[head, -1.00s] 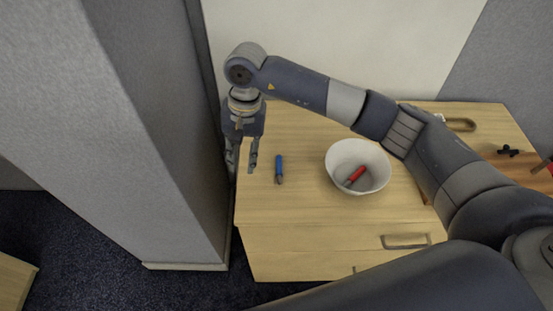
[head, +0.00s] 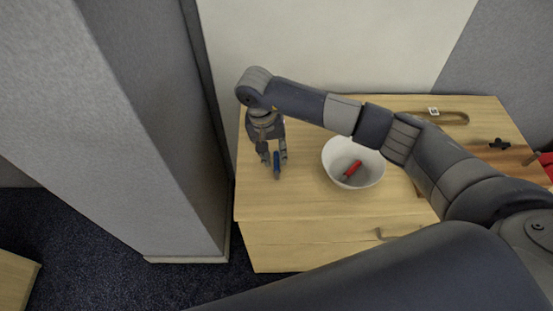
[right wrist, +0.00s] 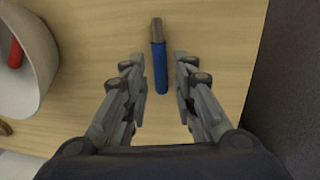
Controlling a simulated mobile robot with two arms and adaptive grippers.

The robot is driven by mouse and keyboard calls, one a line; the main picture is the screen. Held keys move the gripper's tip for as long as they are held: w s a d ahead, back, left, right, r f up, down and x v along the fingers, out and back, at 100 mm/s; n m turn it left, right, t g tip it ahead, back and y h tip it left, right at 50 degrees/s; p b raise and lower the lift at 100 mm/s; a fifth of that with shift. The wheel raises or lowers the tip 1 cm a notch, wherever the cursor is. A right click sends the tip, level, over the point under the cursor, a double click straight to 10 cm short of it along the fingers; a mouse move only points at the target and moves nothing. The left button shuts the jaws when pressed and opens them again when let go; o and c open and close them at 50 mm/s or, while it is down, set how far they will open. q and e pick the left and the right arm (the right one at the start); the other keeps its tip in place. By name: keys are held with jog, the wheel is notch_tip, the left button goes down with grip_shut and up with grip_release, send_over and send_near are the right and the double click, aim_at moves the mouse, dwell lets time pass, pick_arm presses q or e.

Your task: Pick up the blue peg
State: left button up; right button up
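The blue peg (head: 277,165) lies on the wooden cabinet top, left of the white bowl. In the right wrist view the blue peg (right wrist: 160,68) has a grey metal end pointing up the picture. My right gripper (head: 275,161) is over the peg; in the right wrist view the right gripper (right wrist: 158,62) is open, with one finger on each side of the blue part and a gap on both sides. Its height above the top is hard to judge. My left gripper is not in view.
A white bowl (head: 336,180) holding a red peg (head: 352,170) stands right of the gripper. A wooden tray, a small black object (head: 499,144) and a red item (head: 547,164) are farther right. A grey pillar (head: 170,130) rises close on the left.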

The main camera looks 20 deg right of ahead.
jog(key=shift+d+f, duration=0.15)
jog(key=shift+f, duration=0.9)
grip_shut()
jog(key=shift+r, duration=0.1)
